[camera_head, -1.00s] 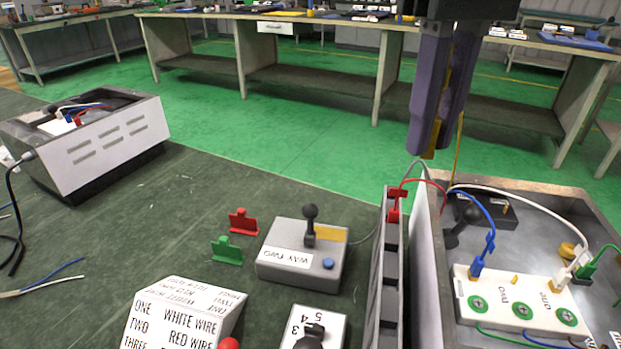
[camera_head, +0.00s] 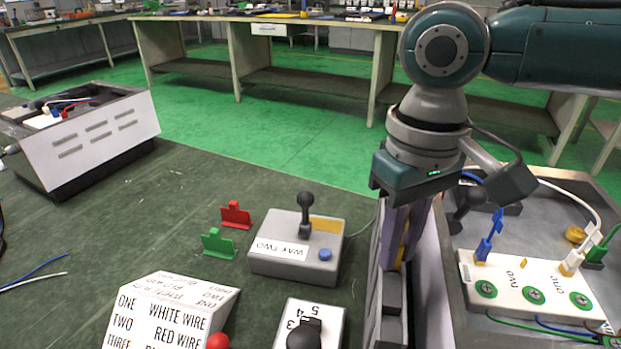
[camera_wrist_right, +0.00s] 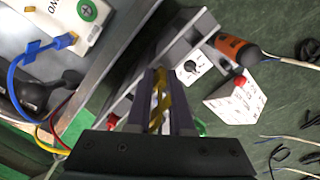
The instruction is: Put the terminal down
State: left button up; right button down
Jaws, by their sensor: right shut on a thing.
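My right gripper (camera_head: 397,262) points down with its purple fingers at the narrow grey slotted rack (camera_head: 390,300). It is shut on a yellow piece, seemingly the terminal (camera_head: 406,240), which shows only as a strip between the fingers. In the right wrist view the yellow terminal (camera_wrist_right: 160,100) also shows between the fingers (camera_wrist_right: 162,78), and the rack (camera_wrist_right: 205,24) lies beyond them. Whether the terminal touches the rack is hidden. My left gripper is not in view.
The grey metal case (camera_head: 447,285) with a white terminal block (camera_head: 520,293) and wires adjoins the rack on the right. The WAY TWO switch box (camera_head: 298,250) stands close on the left.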

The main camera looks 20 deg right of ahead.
jog(key=shift+f, duration=0.35)
jog(key=shift+f, duration=0.15)
jog(key=c, duration=0.8)
grip_release()
notch_tip(320, 180, up, 12)
jog(key=p, duration=0.3)
jog(key=shift+w+r, duration=0.1)
jog(key=shift+r, duration=0.15)
jog(key=s+a+f+n+t+y, duration=0.1)
jog(key=s+a+f+n+y, duration=0.1)
jog(key=s+a+f, duration=0.3)
jog(key=s+a+f+n+t+y, duration=0.1)
jog(key=s+a+f+n, duration=0.15)
jog(key=a, duration=0.35)
jog(key=s+d+m+h, duration=0.1)
jog(key=s+d, duration=0.1)
jog(key=s, duration=0.1)
jog(key=s+d+f+m+t+h, duration=0.1)
jog(key=s+d, duration=0.1)
jog(key=d, duration=0.1)
jog(key=s+d+m, duration=0.1)
jog(key=s+d, duration=0.2)
jog(key=shift+s+f+t+h, duration=0.25)
jog(key=shift+s+t+h, duration=0.05)
jog(key=shift+h, duration=0.1)
